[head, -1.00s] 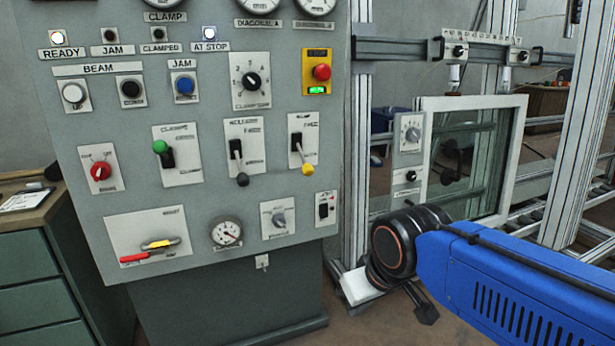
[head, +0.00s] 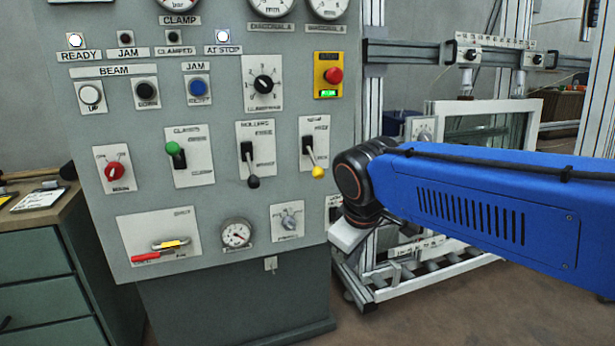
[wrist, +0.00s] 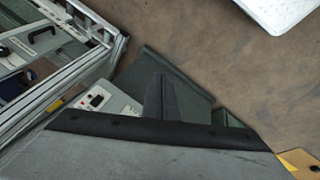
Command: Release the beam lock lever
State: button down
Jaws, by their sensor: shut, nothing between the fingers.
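On the grey control panel (head: 95,215) a lever with a yellow knob (head: 318,172) hangs downward on a white plate at the right; its label is too blurred to read surely, so I cannot confirm that it is the beam lock lever. Beside it are a black-knobbed lever (head: 254,182) and a green-knobbed lever (head: 172,148). My gripper (wrist: 160,78) shows in the wrist view as a dark narrow shape, shut and empty, apart from the levers. In the head view, my blue arm comes in from the right and my gripper cannot be made out.
A red-handled valve (head: 146,257), a gauge (head: 236,234) and a red stop button (head: 333,75) are on the panel. A metal frame with a white-framed window (head: 540,112) stands to the right. A green drawer cabinet (head: 35,262) stands left. The floor in front is clear.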

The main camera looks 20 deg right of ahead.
aim_at(314, 162)
jog(key=w+a+r+n+h, duration=0.2)
jog(key=w+r+n, duration=0.1)
jog(key=w, duration=0.6)
jog(key=w+a+r+n+h, duration=0.1)
jog(key=w+r+n, duration=0.3)
jog(key=w, duration=0.5)
jog(key=w+a+r+n+h, duration=0.2)
jog(key=w+a+r+n, duration=0.2)
jog(key=w, duration=0.5)
jog(key=shift+r+t+h, duration=0.3)
jog(key=shift+a, duration=0.1)
jog(key=shift+f, duration=0.1)
jog(key=x, duration=1)
jog(key=shift+s+d+r, duration=0.35)
jog(key=shift+d+r, duration=0.2)
jog(key=shift+r, duration=0.2)
jog(key=shift+s+d+r, duration=0.4)
jog(key=shift+d+r, duration=0.15)
jog(key=shift+r, duration=0.2)
jog(key=shift+r, duration=0.1)
